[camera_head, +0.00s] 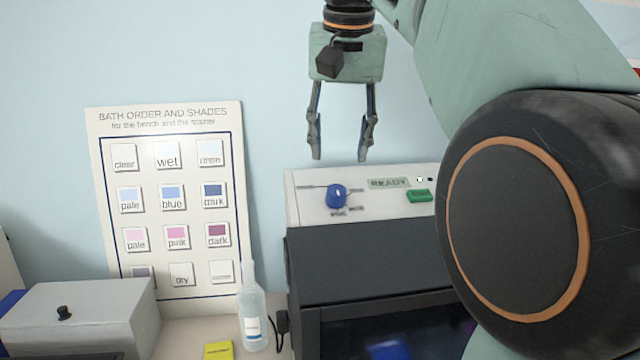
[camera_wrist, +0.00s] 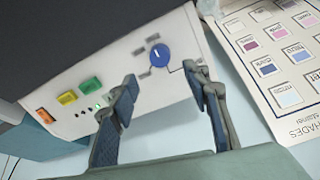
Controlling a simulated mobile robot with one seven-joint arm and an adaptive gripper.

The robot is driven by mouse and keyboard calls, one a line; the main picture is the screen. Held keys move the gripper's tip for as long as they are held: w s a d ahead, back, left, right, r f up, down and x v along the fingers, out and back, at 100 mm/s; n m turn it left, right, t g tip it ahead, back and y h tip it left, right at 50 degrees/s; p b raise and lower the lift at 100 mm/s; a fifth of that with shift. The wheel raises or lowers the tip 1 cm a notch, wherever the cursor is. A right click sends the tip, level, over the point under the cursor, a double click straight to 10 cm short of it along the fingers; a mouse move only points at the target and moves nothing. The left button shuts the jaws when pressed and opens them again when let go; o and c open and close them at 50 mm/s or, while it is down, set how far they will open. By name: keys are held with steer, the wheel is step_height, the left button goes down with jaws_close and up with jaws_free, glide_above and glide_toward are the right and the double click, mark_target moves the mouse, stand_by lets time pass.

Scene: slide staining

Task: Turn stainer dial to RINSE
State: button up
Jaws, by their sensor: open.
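The stainer (camera_head: 362,262) is a dark box with a white top panel at the lower middle of the head view. Its blue dial (camera_head: 337,196) sits at the left of that panel with small labels around it, too small to read. In the wrist view the dial (camera_wrist: 160,55) shows a white pointer mark and lies beyond my fingertips. My gripper (camera_head: 340,158) is open, empty and pointing down, above the panel and apart from the dial. In the wrist view its fingers (camera_wrist: 160,82) are spread, with the dial in line with the gap between them.
A green button (camera_head: 419,196) and a READY display (camera_head: 389,183) are right of the dial. Yellow (camera_wrist: 67,98) and orange (camera_wrist: 45,116) buttons show in the wrist view. A bath-order chart (camera_head: 170,205), squeeze bottle (camera_head: 252,315) and grey box (camera_head: 80,315) stand to the left.

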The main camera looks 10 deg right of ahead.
mark_target(336, 189)
steer(key=b+x, duration=0.1)
steer(key=x, duration=0.7)
steer(key=shift+w+f, duration=0.15)
steer(key=shift+f, duration=0.2)
steer(key=c, duration=1.2)
